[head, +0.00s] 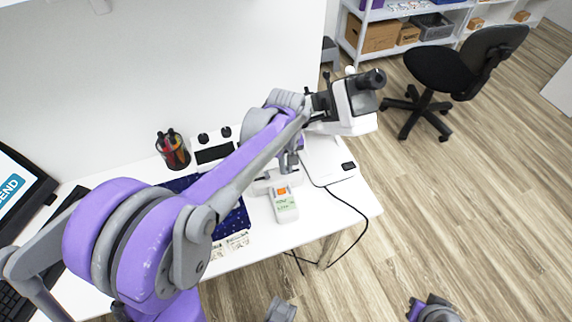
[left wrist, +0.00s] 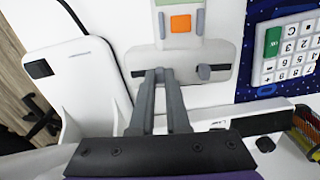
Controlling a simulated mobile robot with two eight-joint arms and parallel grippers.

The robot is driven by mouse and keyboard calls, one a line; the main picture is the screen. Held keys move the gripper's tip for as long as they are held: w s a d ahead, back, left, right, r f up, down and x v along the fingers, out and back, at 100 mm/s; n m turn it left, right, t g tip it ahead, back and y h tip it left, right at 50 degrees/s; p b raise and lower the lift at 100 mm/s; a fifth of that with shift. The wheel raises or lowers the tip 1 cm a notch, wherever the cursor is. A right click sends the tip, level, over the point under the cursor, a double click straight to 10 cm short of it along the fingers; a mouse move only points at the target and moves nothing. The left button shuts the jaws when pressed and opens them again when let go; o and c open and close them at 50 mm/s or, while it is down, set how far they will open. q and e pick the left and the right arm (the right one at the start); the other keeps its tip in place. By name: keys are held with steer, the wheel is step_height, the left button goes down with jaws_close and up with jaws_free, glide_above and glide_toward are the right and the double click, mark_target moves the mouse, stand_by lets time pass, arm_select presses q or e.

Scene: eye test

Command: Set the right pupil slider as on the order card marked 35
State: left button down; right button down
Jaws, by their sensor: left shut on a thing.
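The white pupil meter (head: 284,205), with an orange button and a green display, lies on the desk. It also shows in the left wrist view (left wrist: 200,55), turned around, with its slotted crossbar across the middle. My left gripper (left wrist: 158,74) is shut on the right pupil slider at that bar; its fingertips hide most of the knob. In the head view the left gripper (head: 288,168) is partly covered by my arm. The other slider (left wrist: 204,72) is a dark knob, apart from the fingers. Small cards (head: 238,241) lie near the desk's front edge; their marks are too small to read.
A white eye instrument (head: 350,105) stands right of the meter, its cable (head: 350,205) hanging over the desk edge. A pen cup (head: 173,150) stands at the back. A dark blue mat (head: 235,222) lies left of the meter. A calculator (left wrist: 285,45) lies on the mat.

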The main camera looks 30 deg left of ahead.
arm_select(q)
steer(key=shift+w+d, duration=0.45)
steer(key=c, duration=0.9)
jaws_free()
steer(key=shift+r, duration=0.15)
step_height(320, 180, up, 11)
steer(key=shift+f+p, duration=0.2)
steer(key=shift+p, duration=0.5)
steer(key=s+d+m+t+p, duration=0.1)
steer(key=s+d+m+p, duration=0.1)
steer(key=s, duration=0.3)
steer(key=s+d+f+m+t+p, duration=0.1)
steer(key=s+m+t+p, duration=0.1)
steer(key=s+m, duration=0.2)
steer(key=s+d+m+t+p, duration=0.2)
steer(key=s, duration=0.6)
steer(key=shift+s+d+f+m+p, duration=0.2)
steer(key=shift+d+f+m+p, duration=0.15)
steer(key=shift+m+p, duration=0.05)
